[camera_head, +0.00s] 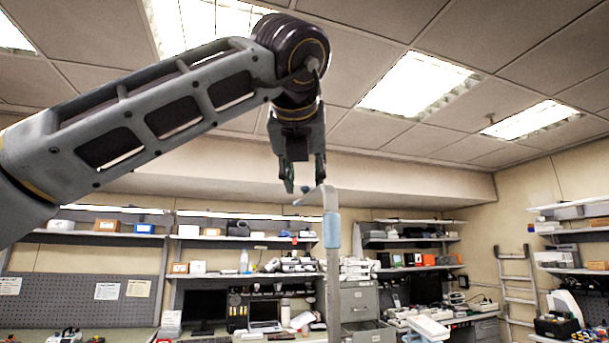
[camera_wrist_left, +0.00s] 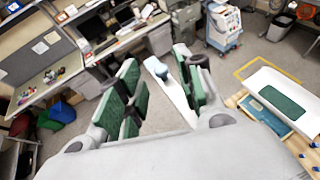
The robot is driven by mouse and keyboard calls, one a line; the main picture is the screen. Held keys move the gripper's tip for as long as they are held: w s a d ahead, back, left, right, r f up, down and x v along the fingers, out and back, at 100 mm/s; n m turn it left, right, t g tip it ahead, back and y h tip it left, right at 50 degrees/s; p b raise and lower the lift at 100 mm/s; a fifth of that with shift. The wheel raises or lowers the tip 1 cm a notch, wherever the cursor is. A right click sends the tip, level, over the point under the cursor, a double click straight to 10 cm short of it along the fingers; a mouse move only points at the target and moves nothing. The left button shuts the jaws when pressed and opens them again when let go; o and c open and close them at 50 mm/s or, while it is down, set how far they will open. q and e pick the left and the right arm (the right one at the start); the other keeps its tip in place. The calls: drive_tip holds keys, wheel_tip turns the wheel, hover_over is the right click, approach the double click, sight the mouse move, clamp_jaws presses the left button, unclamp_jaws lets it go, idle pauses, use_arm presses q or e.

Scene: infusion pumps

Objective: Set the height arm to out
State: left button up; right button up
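A pale grey pole (camera_head: 333,290) with a light blue collar stands upright in the middle of the head view. At its top, a curved arm (camera_head: 318,194) bends left to a small bluish tip. I take this to be the height arm. My left gripper (camera_head: 304,184) points down just above it, with its fingers apart. In the left wrist view, a pale bar (camera_wrist_left: 176,92) with a bluish tip lies between the green-padded fingers, nearer the right one. I cannot tell whether they touch. My right gripper is not in view.
Shelves and workbenches with monitors and boxes line the back wall. A ladder (camera_head: 517,285) leans at the right. In the left wrist view, a white and blue machine (camera_wrist_left: 222,28) stands on the floor, and a white tray with a green panel (camera_wrist_left: 283,100) is at the right.

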use_arm(q)
drive_tip(key=shift+w+f, duration=0.3)
drive_tip(key=shift+w, duration=0.35)
